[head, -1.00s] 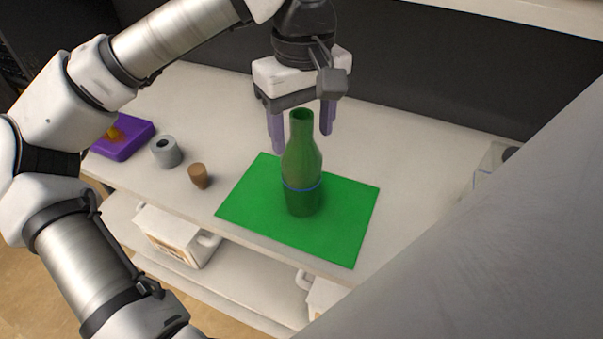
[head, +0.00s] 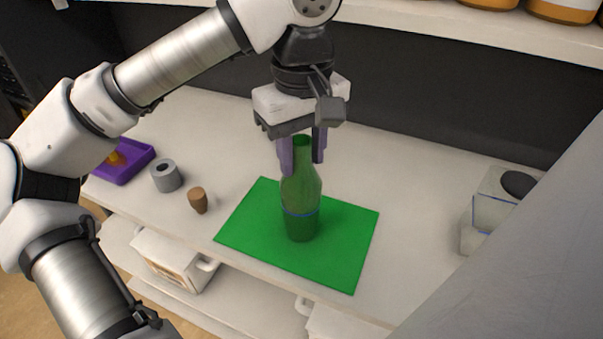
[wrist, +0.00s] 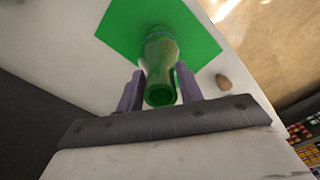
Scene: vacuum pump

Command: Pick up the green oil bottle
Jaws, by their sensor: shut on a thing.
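The green oil bottle (head: 300,195) stands upright on a green mat (head: 345,245) on the white shelf. It has a narrow neck and a blue line around its body. My gripper (head: 302,163) comes down from above, with its purple fingers shut on the bottle's neck, one on each side. In the wrist view the bottle (wrist: 160,65) shows its open mouth between the two fingers (wrist: 159,90). The bottle's base appears to rest on the mat.
Left of the mat are a brown cork-like piece (head: 198,200), a grey cylinder (head: 166,176) and a purple tray (head: 125,162). A clear container with a dark round top (head: 492,205) stands at the right. White jugs (head: 172,262) sit on the shelf below.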

